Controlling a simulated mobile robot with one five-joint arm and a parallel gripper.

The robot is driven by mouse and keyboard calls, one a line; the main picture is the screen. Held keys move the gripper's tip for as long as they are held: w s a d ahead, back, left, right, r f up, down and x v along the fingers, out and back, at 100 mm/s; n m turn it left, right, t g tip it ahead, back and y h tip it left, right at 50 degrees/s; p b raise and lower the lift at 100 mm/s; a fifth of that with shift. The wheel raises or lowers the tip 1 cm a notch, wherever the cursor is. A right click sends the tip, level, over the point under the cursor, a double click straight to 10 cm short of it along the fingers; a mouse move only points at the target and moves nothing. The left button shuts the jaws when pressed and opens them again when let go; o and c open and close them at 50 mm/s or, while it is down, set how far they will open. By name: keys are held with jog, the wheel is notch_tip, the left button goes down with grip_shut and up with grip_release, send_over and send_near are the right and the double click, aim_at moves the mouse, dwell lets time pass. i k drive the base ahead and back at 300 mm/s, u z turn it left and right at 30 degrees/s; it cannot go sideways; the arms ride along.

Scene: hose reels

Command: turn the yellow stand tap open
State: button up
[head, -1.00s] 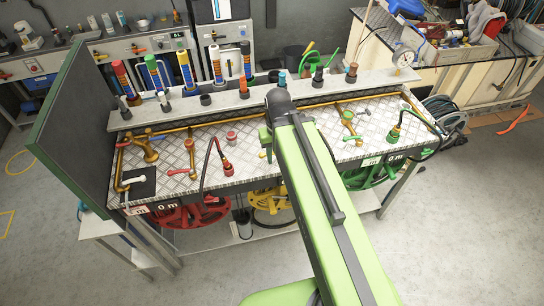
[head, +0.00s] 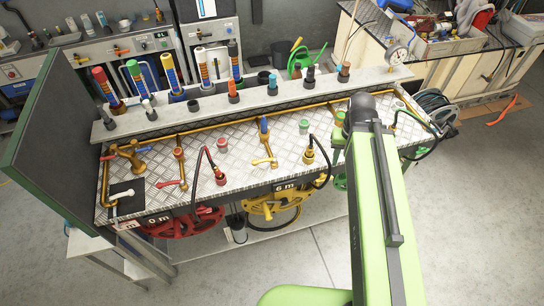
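The yellow stand tap (head: 264,145) stands on the metal-plate bench top, near the middle. It is a brass upright with a blue piece at its top and a yellow lever (head: 265,161) low on it, lying roughly sideways. I cannot tell from the lever whether the tap is open. My green arm rises on the right, well to the right of this tap, and its dark elbow hides part of the bench there. A green part of my arm shows just left of that elbow. My gripper's fingers are hidden behind the arm. Nothing of mine visibly touches the yellow tap.
A red-lever tap (head: 180,155) stands to the left, and a black hose with a yellow-collared nozzle (head: 309,151) to the right. The yellow reel (head: 272,204) hangs below beside a "6 m" label. A shelf with several nozzles (head: 233,95) runs behind. A dark panel (head: 60,150) closes the left end.

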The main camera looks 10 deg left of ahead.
aim_at(254, 162)
jog(key=z, duration=0.35)
jog(key=k, duration=0.75)
jog(key=u, duration=1.8)
jog(key=i, duration=0.95)
jog(key=u, duration=0.05)
